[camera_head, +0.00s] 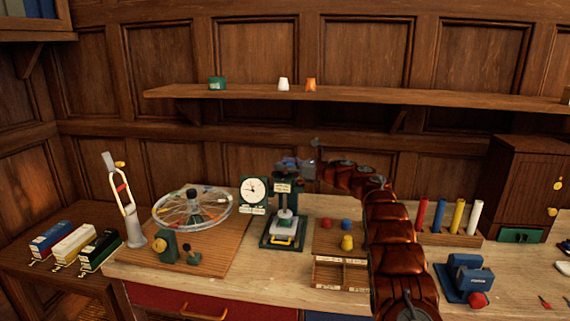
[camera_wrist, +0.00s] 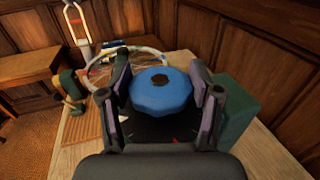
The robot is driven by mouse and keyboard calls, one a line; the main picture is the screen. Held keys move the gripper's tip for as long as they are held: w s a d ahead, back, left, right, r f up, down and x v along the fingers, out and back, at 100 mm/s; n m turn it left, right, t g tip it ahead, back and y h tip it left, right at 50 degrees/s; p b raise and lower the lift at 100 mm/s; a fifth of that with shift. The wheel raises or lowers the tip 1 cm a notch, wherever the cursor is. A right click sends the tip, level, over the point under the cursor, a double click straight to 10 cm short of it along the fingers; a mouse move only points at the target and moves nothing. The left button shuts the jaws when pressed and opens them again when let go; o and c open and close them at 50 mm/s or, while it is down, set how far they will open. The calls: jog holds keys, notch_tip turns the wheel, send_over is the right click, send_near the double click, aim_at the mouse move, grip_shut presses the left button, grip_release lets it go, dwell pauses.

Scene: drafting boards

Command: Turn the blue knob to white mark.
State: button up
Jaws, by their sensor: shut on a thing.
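The blue knob (camera_wrist: 160,98) is round with a scalloped rim and a dark centre cap. It sits between the two fingers of my gripper (camera_wrist: 160,88) in the wrist view, with a finger against each side. In the head view my gripper (camera_head: 294,165) is at the top of a green press-like stand (camera_head: 268,243) with a pale label. The knob is mostly hidden by my gripper there. Below the knob in the wrist view is a dark surface with a small red mark (camera_wrist: 175,140).
A spoked wheel (camera_head: 155,212) and a white dial gauge (camera_head: 254,190) stand left of the press. Red, blue and yellow knobs, including the yellow one (camera_head: 347,243), are right of it. A wooden shelf (camera_head: 370,95) runs above. A green block (camera_wrist: 235,112) is close on the right in the wrist view.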

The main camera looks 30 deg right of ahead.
dwell(0.5)
jog(key=o, duration=1.1)
jog(key=shift+o, duration=0.2)
jog(key=v, duration=1.2)
jog(key=shift+d, duration=0.1)
